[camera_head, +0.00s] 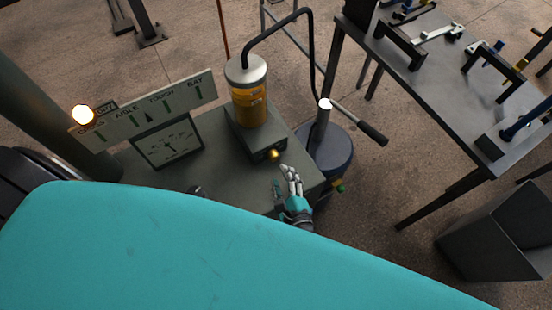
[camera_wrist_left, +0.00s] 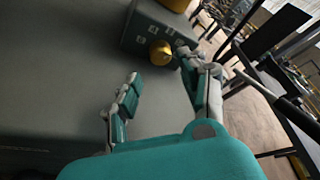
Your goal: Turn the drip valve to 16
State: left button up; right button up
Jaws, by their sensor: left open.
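The drip valve seems to be the small brass knob (camera_head: 273,154) on the front of the grey box (camera_head: 240,141) under the amber oil reservoir (camera_head: 249,106). In the left wrist view the knob (camera_wrist_left: 160,52) sticks out from the box's marked face; the marks are too small to read. My left gripper (camera_head: 284,185) is open and empty, just in front of the knob. In the left wrist view its fingers (camera_wrist_left: 158,70) are spread, with the knob showing beyond the gap, near the right fingertip. I cannot tell whether they touch. My right gripper is not in view.
A sign board (camera_head: 150,112) and a dial gauge (camera_head: 168,145) stand left on the grey bench. A lit lamp (camera_head: 83,114) is beside them. A round post with a black-gripped lever (camera_head: 360,124) stands right of the box. A tool table (camera_head: 450,80) and dark bin (camera_head: 500,235) are further right.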

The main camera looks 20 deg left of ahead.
aim_at(275, 159)
pick_arm(q)
jog(key=p+x, duration=0.1)
jog(key=x, duration=0.6)
jog(key=shift+d, duration=0.1)
jog(key=shift+s, duration=0.1)
jog(key=c, duration=0.9)
